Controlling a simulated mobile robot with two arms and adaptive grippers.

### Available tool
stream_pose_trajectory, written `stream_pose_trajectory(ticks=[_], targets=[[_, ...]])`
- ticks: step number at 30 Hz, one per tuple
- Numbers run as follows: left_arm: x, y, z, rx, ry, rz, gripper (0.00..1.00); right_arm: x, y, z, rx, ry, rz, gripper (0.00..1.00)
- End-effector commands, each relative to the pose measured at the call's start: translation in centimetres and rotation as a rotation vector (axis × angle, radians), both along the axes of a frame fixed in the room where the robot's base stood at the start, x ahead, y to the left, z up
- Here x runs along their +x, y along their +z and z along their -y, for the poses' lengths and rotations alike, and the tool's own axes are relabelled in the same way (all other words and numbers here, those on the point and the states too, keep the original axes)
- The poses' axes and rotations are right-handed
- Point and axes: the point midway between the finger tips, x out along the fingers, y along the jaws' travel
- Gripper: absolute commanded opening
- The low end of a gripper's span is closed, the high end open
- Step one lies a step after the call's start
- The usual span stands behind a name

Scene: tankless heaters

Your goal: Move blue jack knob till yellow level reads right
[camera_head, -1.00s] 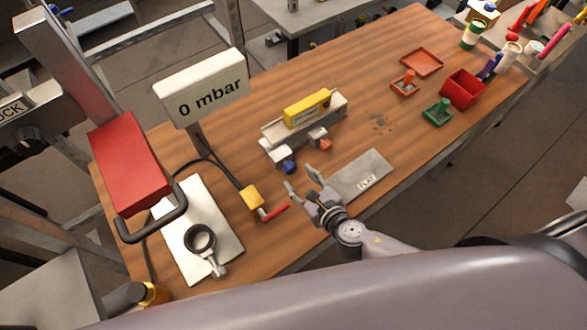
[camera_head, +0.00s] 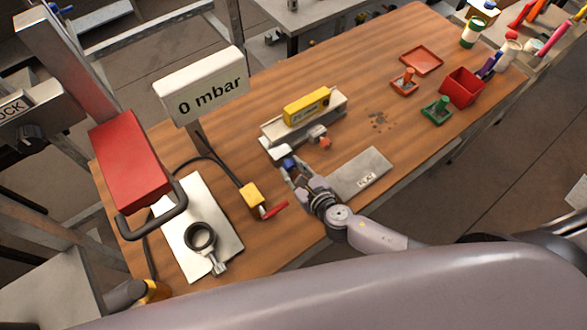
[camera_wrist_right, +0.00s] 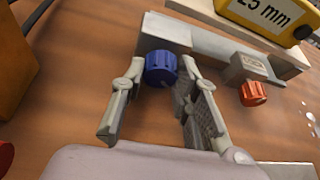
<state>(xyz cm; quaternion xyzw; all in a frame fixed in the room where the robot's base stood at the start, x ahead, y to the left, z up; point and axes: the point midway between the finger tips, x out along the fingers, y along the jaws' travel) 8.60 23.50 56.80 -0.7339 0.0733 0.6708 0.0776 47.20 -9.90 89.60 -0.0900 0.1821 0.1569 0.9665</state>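The yellow level (camera_head: 307,106) lies on a grey beam on the wooden table; in the wrist view the yellow level (camera_wrist_right: 272,15) carries a partly cut-off label with "25 mm". The blue jack knob (camera_head: 288,164) is at the beam's near left end. In the right wrist view, the blue jack knob (camera_wrist_right: 160,69) sits between the fingertips of my right gripper (camera_wrist_right: 163,76), which is open around it with small gaps visible. My right gripper (camera_head: 292,172) also shows in the head view. My left gripper is not seen.
An orange-red knob (camera_wrist_right: 253,93) sits right of the blue one. A flat grey plate (camera_head: 360,173) lies beside my right gripper. A yellow valve block (camera_head: 252,195) with a red lever stands to its left. A "0 mbar" display (camera_head: 203,88) rises behind.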

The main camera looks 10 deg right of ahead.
Motion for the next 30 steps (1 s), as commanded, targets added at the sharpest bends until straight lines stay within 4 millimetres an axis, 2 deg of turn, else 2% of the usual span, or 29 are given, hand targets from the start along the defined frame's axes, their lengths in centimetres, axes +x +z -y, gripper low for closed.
stream_pose_trajectory(ticks=[1,11,14,22,30], targets=[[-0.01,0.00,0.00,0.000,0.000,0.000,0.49,-0.02,0.00,0.01,0.000,0.000,0.000,0.23],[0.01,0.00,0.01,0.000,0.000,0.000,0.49,-0.03,-0.01,0.01,0.000,0.000,0.000,0.01],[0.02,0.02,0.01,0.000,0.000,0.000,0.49,-0.01,0.00,0.09,0.016,-0.001,-0.007,0.00],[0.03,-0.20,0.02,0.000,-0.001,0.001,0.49,0.09,-0.02,0.28,0.227,0.001,-0.094,0.00],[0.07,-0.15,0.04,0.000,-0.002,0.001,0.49,0.08,0.02,0.27,0.243,-0.001,-0.100,0.00]])
